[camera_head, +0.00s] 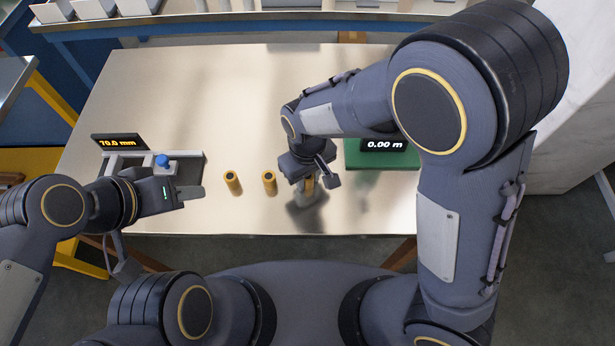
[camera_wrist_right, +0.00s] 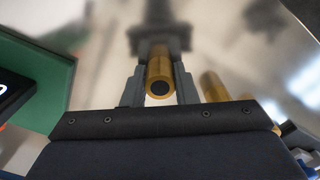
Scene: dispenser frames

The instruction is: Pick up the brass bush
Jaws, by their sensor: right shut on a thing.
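My right gripper (camera_head: 311,184) is over the table and shut on a brass bush (camera_head: 309,183). Two more brass bushes stand upright to the left, a near one (camera_head: 269,182) and a further one (camera_head: 233,183). My left gripper (camera_head: 189,192) is at the table's left front, beside the grey fixture; its finger gap is not clear.
The grey fixture (camera_head: 190,160) with a blue knob (camera_head: 162,160) and a "70.0 mm" display (camera_head: 118,143) is at left. The table's (camera_head: 200,90) back half is clear.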

